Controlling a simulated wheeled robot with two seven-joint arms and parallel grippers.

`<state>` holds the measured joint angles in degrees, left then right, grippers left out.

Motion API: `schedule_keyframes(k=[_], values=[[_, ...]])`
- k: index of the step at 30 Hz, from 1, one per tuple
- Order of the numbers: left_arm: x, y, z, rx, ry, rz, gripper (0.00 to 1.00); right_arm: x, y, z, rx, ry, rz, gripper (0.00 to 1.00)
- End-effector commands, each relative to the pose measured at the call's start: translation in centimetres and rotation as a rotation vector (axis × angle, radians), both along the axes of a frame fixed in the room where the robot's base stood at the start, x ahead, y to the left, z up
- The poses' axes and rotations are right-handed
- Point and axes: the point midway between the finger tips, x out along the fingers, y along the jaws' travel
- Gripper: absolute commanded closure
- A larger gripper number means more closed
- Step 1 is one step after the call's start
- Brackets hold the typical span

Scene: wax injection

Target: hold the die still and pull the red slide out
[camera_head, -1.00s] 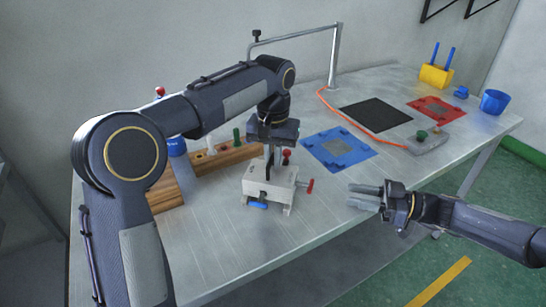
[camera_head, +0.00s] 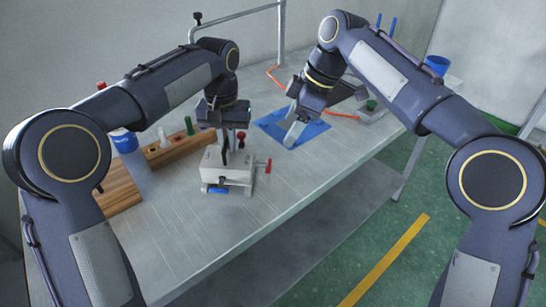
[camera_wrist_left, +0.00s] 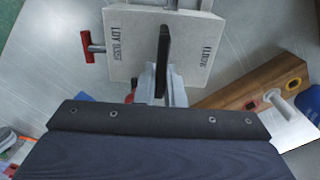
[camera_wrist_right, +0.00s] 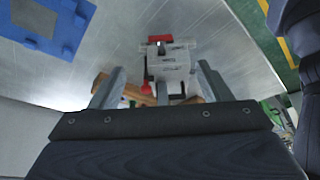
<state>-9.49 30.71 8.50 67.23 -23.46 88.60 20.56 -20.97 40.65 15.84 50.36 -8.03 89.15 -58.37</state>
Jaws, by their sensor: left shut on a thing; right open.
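The die (camera_head: 228,170) is a pale block on the table. The red slide (camera_head: 264,166) sticks out of its right side, ending in a T-shaped handle; it also shows in the left wrist view (camera_wrist_left: 88,47). A blue handle (camera_head: 217,190) is at the die's front. My left gripper (camera_head: 226,146) is above the die, shut on it; its fingers partly hide the top. My right gripper (camera_head: 294,132) is open and empty, above the blue mat, right of and behind the die. In the right wrist view the die (camera_wrist_right: 172,62) shows beyond the open fingers, apart from them.
The blue mat (camera_head: 268,123) lies under my right gripper. A wooden rack (camera_head: 172,152) with coloured pegs and a blue container (camera_head: 125,143) stand left of the die. A blue cup (camera_head: 437,65) is at the back right.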

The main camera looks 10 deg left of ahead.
Motion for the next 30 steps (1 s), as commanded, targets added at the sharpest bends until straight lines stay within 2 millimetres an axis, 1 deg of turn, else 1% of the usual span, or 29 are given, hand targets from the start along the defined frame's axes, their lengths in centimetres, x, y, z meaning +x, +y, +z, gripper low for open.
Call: schedule_keyframes(k=[5, 9, 15, 21, 30], values=[[0.0, 0.0, 0.0, 0.0, -0.001, 0.0, 1.0, -0.1, 1.1, -2.9, -0.003, 0.005, 0.002, 0.29], [0.0, 0.0, 0.1, 0.0, -0.001, 0.0, 1.0, -0.2, 2.2, -5.6, -0.003, 0.006, 0.003, 0.29], [0.0, 0.0, 0.1, 0.0, -0.001, 0.0, 1.0, -0.2, 3.5, -8.8, -0.001, 0.006, 0.002, 0.29], [0.0, 0.0, 0.1, 0.0, -0.001, 0.0, 1.0, -0.2, 4.2, -10.4, 0.0, 0.004, 0.002, 0.29], [0.0, 0.0, 0.0, 0.0, -0.001, 0.0, 1.0, -0.1, 4.3, -10.6, 0.001, 0.002, 0.002, 0.29]])
